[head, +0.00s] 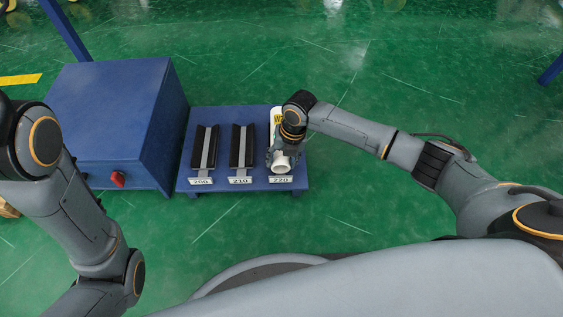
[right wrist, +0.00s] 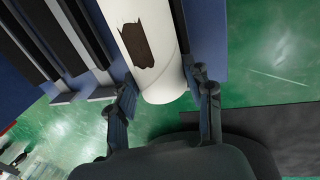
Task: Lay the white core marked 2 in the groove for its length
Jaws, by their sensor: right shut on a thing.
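The white core (head: 281,164) lies lengthwise over the rightmost groove, the one with the 220 plate (head: 280,179). The right wrist view shows the two fingers (right wrist: 163,88) on either side of the white core (right wrist: 165,78), which bears a dark brown patch. I cannot tell whether the core rests in the groove or hangs just above it. My left gripper is out of view.
Two empty dark grooves stand to the left, marked 200 (head: 202,150) and 210 (head: 242,148), on the blue rack base (head: 222,181). A big blue box (head: 115,110) with a red knob (head: 118,179) stands left of the rack. Green floor is clear right of it.

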